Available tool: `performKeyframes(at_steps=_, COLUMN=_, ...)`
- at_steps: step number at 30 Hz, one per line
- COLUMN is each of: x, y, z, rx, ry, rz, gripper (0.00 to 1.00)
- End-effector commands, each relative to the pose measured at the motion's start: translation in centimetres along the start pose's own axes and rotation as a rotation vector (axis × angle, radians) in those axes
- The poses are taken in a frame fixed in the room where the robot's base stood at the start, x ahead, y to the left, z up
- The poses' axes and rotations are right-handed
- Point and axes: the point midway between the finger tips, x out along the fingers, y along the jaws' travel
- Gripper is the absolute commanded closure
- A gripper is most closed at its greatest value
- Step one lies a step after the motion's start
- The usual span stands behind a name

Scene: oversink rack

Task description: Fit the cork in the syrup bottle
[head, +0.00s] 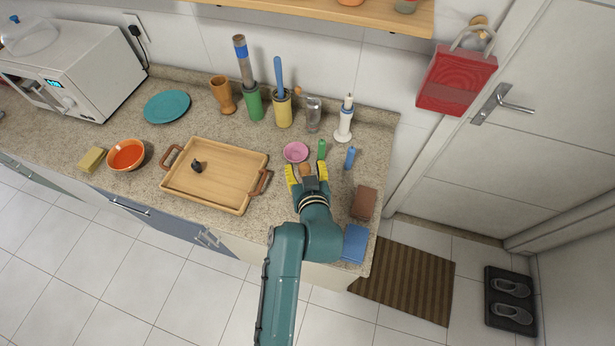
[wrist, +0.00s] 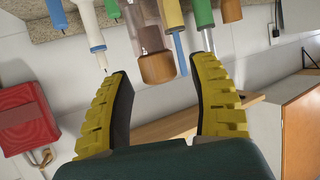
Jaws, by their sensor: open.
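My gripper (head: 307,171) is over the front of the counter, its two yellow fingers open. A small brown piece, which looks like the cork (head: 306,168), shows between the fingertips in the head view. In the wrist view, which is upside down, the brown cylinder (wrist: 158,68) shows between the open fingers (wrist: 160,82), with visible gaps on both sides. A clear glass bottle (head: 313,113), probably the syrup bottle, stands upright further back. In the wrist view the brown cylinder overlaps a clear, pinkish shape (wrist: 150,38); I cannot tell whether they touch.
A pink dish (head: 296,152), a green item (head: 322,149) and a blue item (head: 350,158) lie close to my gripper. A white bottle (head: 343,120) and a yellow cup (head: 283,111) flank the glass bottle. A wooden tray (head: 237,202) is at left.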

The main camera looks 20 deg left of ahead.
Motion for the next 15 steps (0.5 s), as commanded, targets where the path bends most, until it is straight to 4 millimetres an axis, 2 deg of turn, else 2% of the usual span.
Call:
performKeyframes(at_steps=9, x=-7.6, y=0.1, z=0.1, rx=0.001, ry=-0.001, rz=0.002, gripper=0.39)
performKeyframes(at_steps=15, x=-10.7, y=0.0, z=0.1, rx=0.001, ry=0.000, rz=0.001, gripper=0.39)
